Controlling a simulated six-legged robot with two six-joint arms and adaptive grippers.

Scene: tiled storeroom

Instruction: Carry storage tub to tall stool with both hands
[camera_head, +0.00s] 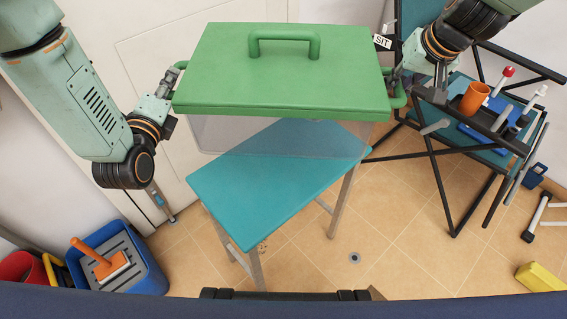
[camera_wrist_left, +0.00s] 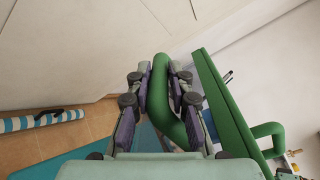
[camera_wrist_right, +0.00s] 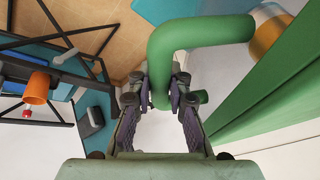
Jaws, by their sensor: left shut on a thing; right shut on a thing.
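The storage tub has a green lid (camera_head: 280,75) with a raised handle and a clear body (camera_head: 230,137). In the head view it is held up over the tall stool, whose teal seat (camera_head: 265,195) shows below and in front of it. A gap between tub and seat cannot be judged. My left gripper (camera_head: 176,78) is shut on the green side handle (camera_wrist_left: 161,95) at the tub's left. My right gripper (camera_head: 392,85) is shut on the other side handle (camera_wrist_right: 160,60) at its right. The tub looks about level.
A black-framed folding chair (camera_head: 440,170) stands at the right, with a tray of items and an orange cup (camera_head: 475,97). A yellow object (camera_head: 541,277) lies on the floor at the lower right.

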